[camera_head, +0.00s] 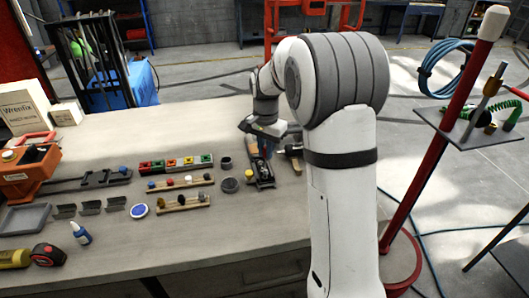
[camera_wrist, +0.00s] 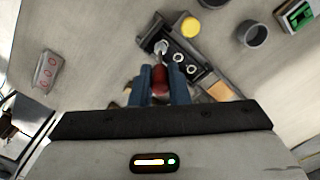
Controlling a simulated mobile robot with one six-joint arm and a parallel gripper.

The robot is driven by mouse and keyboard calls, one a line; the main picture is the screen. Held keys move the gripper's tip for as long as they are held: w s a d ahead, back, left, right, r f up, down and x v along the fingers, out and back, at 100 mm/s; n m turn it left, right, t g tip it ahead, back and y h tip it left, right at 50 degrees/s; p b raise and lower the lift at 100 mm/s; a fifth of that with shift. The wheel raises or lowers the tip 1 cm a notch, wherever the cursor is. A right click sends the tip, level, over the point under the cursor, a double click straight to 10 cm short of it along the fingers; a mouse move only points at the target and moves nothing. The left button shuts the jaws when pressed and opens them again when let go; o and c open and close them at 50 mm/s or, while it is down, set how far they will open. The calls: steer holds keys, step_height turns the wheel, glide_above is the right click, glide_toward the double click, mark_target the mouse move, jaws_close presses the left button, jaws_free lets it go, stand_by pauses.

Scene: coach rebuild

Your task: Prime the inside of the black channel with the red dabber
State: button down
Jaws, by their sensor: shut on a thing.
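My gripper (camera_wrist: 160,88) is shut on the red dabber (camera_wrist: 160,78), held between its blue fingers in the wrist view. A pale metallic piece (camera_wrist: 161,47) shows just beyond the dabber, over or at the end of a black holder (camera_wrist: 207,75) with several white-rimmed openings; I cannot tell whether they touch. In the head view my gripper (camera_head: 262,150) is low over the bench, at the black holder (camera_head: 262,172). Several short dark channel pieces (camera_head: 90,207) lie at the left of the bench; I cannot tell which one is the black channel.
A dark cup (camera_head: 226,162), a grey disc (camera_head: 229,185) and a row of coloured blocks (camera_head: 175,164) stand left of my gripper. A yellow round piece (camera_wrist: 187,25) lies beside the holder. An orange tool (camera_head: 28,170) stands at far left.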

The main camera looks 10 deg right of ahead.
steer(key=shift+s+r, duration=0.15)
steer(key=shift+r, duration=0.1)
steer(key=shift+r+p, duration=2.1)
steer(key=shift+r, duration=0.8)
